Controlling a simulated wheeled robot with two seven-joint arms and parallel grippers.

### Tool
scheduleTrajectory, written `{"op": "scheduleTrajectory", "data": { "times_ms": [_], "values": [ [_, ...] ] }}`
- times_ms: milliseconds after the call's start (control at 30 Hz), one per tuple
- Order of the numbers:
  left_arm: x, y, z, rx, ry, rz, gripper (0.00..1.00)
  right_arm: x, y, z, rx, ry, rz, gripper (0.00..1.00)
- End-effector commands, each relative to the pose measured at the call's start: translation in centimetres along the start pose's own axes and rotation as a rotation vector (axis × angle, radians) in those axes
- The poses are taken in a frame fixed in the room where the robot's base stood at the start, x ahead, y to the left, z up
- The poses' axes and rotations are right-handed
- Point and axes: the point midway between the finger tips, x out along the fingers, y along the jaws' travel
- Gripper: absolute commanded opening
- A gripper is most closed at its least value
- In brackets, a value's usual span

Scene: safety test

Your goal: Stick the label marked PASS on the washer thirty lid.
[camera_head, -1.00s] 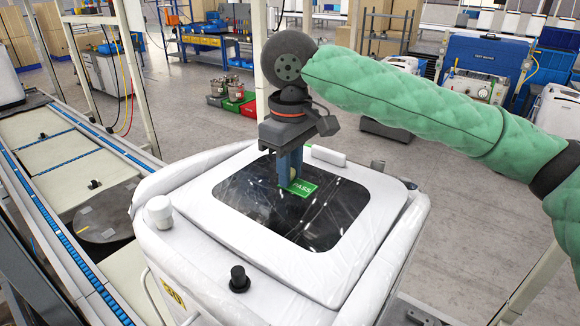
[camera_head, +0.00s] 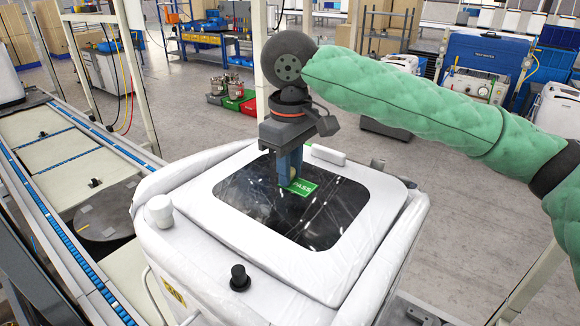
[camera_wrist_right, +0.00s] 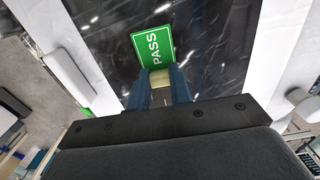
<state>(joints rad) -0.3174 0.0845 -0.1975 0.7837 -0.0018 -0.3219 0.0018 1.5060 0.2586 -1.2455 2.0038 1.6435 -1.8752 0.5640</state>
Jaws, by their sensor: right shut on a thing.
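The green label marked PASS (camera_head: 303,187) shows at the tips of my right gripper (camera_head: 290,178), over the dark glossy panel of the washer lid (camera_head: 330,215). In the right wrist view the label (camera_wrist_right: 153,44) lies flat-looking just beyond the blue fingers. My right gripper is shut on a pale block (camera_wrist_right: 160,86), which sits right behind the label. I cannot tell whether the label touches the lid. The white washer (camera_head: 300,295) has a partly readable yellow mark (camera_head: 173,292) on its front. My left gripper is not in view.
A white round knob (camera_head: 159,210) and a black knob (camera_head: 238,278) stand up from the washer's top edge. A conveyor (camera_head: 70,180) runs along the left. Red and green crates (camera_head: 240,101) stand on the floor behind. The lid around the label is clear.

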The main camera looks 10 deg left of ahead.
Motion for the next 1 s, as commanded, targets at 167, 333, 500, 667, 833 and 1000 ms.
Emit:
{"op": "scheduleTrajectory", "data": {
  "times_ms": [167, 333, 500, 667, 833, 1000],
  "values": [
    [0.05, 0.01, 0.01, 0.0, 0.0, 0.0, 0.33, 0.18, -0.02, 0.02, 0.0, -0.002, -0.001, 0.1],
    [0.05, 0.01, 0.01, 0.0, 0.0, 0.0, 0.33, 0.18, -0.02, 0.02, 0.0, -0.002, -0.001, 0.28],
    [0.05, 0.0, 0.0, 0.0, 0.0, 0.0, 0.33, 0.18, -0.02, 0.02, 0.0, -0.002, -0.001, 0.46],
    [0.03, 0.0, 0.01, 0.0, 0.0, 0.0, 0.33, 0.11, -0.01, 0.01, 0.0, -0.001, -0.001, 0.48],
    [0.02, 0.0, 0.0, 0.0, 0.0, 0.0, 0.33, 0.06, 0.0, 0.01, 0.0, -0.001, 0.0, 0.68],
    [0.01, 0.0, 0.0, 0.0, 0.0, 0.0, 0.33, 0.03, 0.0, 0.01, 0.0, -0.001, 0.0, 0.68]
  ]
}}
